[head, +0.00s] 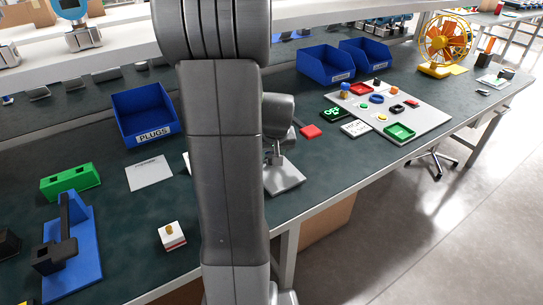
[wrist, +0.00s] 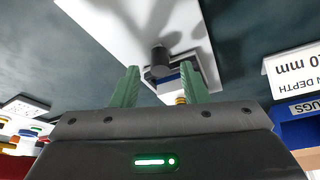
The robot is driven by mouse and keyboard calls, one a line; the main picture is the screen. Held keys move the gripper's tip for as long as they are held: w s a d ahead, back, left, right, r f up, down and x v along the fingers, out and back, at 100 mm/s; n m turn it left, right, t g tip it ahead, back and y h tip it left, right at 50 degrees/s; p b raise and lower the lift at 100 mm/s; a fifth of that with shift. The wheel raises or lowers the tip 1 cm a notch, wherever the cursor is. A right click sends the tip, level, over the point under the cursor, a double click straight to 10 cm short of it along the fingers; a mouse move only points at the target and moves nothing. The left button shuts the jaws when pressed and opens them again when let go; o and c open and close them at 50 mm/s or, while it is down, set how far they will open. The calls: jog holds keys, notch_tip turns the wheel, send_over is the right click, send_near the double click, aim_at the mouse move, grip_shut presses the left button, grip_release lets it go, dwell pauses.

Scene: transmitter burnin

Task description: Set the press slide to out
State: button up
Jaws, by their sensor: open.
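My gripper (wrist: 168,64) shows in the wrist view with its two green fingers apart, so it is open. A pale base plate (wrist: 110,18) lies beyond the fingertips, with a dark cylinder (wrist: 160,56) on it, seen between the fingers. Nearer, a white and blue block and a small brass-coloured piece (wrist: 181,100) also show between the fingers. I cannot tell whether any finger touches them. In the head view, the pale plate (head: 286,178) shows beside my arm, which hides much of the area. I cannot make out the press slide or its position clearly.
A blue fixture (head: 84,262), a green block (head: 70,182) and a white block (head: 172,236) are at front left. A grey board (head: 427,118) with small coloured items lies at right.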

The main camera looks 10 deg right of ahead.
jog(key=shift+w+f, duration=0.2)
jog(key=shift+f, duration=0.4)
grip_shut()
jog(key=s+d, duration=0.1)
jog(key=s, duration=0.2)
jog(key=s+d+b, duration=0.1)
jog(key=s, duration=0.2)
jog(key=s+d+b, duration=0.1)
jog(key=s, duration=0.2)
jog(key=shift+s+d, duration=0.25)
jog(key=shift+s, duration=0.05)
grip_release()
jog(key=shift+s+d, duration=0.1)
jog(key=shift+s, duration=0.05)
jog(key=p+v, duration=0.2)
jog(key=v, duration=1.2)
